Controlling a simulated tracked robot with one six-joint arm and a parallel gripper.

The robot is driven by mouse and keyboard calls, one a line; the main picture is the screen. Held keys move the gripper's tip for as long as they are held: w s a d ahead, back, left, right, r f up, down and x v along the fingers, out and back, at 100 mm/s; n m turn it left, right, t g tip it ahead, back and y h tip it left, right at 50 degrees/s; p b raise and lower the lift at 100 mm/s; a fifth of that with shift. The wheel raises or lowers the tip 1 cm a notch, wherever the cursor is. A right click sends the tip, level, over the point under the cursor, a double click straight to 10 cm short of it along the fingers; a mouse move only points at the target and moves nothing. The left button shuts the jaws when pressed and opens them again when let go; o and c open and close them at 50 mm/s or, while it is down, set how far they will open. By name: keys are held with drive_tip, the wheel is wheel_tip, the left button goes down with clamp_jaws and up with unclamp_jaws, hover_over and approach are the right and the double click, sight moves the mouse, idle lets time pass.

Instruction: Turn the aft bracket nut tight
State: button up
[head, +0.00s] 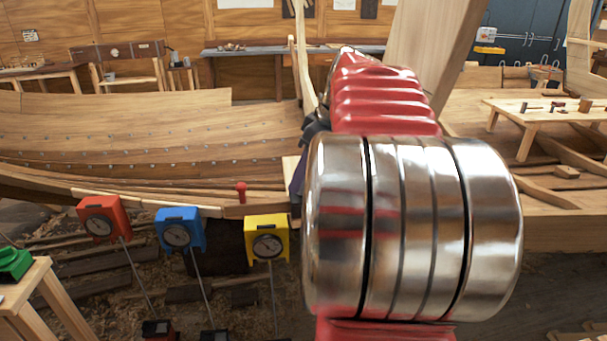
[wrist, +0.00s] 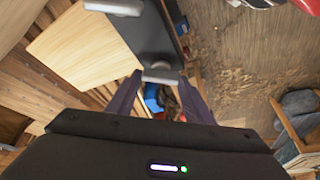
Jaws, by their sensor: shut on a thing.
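In the wrist view a dark bracket plate (wrist: 148,40) runs beside pale planking. It carries two silver nuts or bolt heads: one (wrist: 118,6) at the top edge of the picture, the other (wrist: 161,75) lower down. My gripper (wrist: 161,80) has its two dark purple fingers on either side of the lower nut and is shut on it. I cannot tell from these views which end of the plate is aft. In the head view my red and chrome arm hides the bracket and nuts; only a sliver of my gripper (head: 300,172) shows beside it.
Red (head: 104,217), blue (head: 180,230) and yellow (head: 267,239) dial boxes stand on rods before the planked hull (head: 120,125). A red peg (head: 241,191) stands on the hull's edge. A stool with a green box (head: 14,264) is at lower left.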

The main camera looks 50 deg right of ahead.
drive_tip(key=m, duration=0.2)
drive_tip(key=m+h, duration=0.1)
drive_tip(key=m, duration=0.1)
drive_tip(key=shift+a+h, duration=0.2)
drive_tip(key=shift+h, duration=0.1)
drive_tip(key=shift+a+m+h, duration=0.1)
drive_tip(key=shift+m+h, duration=0.7)
drive_tip(key=shift+m, duration=1.4)
drive_tip(key=o, duration=1)
drive_tip(key=shift+o, duration=0.2)
drive_tip(key=shift+r, duration=0.1)
drive_tip(key=v, duration=1.3)
drive_tip(key=shift+r, duration=0.3)
drive_tip(key=shift+a, duration=0.1)
